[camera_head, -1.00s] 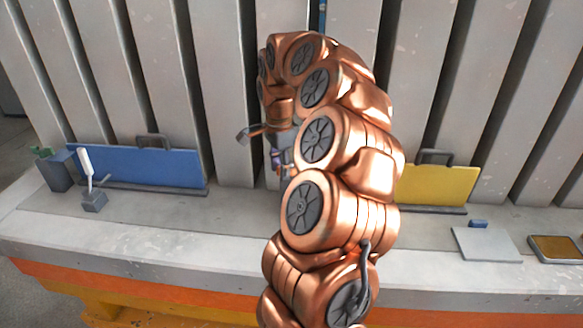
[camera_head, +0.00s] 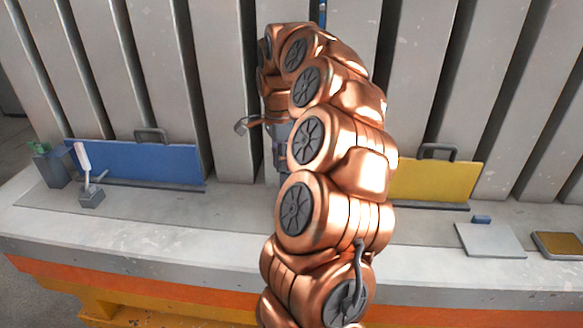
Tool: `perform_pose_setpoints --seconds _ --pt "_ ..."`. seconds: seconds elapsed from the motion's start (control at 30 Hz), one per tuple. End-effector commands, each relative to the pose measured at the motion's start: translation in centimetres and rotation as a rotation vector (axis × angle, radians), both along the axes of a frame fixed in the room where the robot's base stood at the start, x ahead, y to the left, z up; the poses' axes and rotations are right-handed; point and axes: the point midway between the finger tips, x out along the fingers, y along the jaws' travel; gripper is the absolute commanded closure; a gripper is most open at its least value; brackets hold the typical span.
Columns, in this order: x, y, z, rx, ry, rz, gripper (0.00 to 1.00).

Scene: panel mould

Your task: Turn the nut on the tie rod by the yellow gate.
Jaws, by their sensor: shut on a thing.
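The yellow gate (camera_head: 435,181) stands upright on the bed at the right, its left part hidden by my copper arm. It has a dark handle on top. My gripper (camera_head: 281,160) hangs by the grey ribs left of the arm and is mostly hidden. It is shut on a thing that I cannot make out. A grey hooked piece (camera_head: 242,126) sticks out to its left. I cannot tell whether it is held or part of my wrist. The tie rod and its nut cannot be made out; the arm covers the area left of the yellow gate.
A blue gate (camera_head: 138,165) stands at the left. Beside it are a white-handled lever on a grey block (camera_head: 91,198) and a dark box (camera_head: 50,168). A pale plate (camera_head: 490,240), a small blue block (camera_head: 481,219) and a brown-topped tray (camera_head: 560,245) lie at the right.

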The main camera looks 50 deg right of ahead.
Motion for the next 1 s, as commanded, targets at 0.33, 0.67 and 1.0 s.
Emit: perform_pose_setpoints --seconds 0.33,0.67,1.0 --pt "0.46 -0.37 -0.34 -0.002 0.0 -0.167 1.0" --pt "0.51 -0.28 -0.02 0.0 0.001 -0.183 1.0" --pt "0.84 -0.7 -0.46 -0.004 -0.003 -0.308 1.0"
